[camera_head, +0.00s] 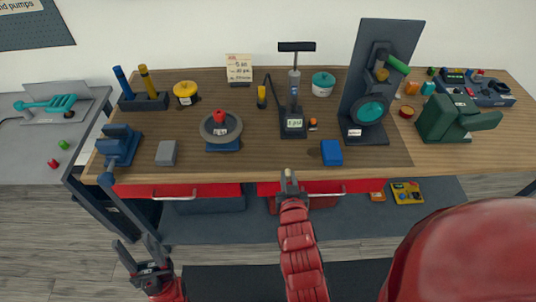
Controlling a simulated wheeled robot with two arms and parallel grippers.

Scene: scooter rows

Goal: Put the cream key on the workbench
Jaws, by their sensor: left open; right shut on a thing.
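The workbench (270,158) is a wide wooden top with red drawers under its front edge. My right gripper (289,180) is at the bench's front edge, in the middle of the view. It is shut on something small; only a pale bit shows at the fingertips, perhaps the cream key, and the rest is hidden. No cream key is clearly visible elsewhere. My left gripper (143,255) is open and empty, low in front of the bench at the left.
Near the front edge stand a blue vise (119,146), a grey block (166,153), a round dish with a red thing (221,126) and a blue box (331,152). A pump (293,122) and a dark stand (369,110) are behind. Bare wood lies between the dish and blue box.

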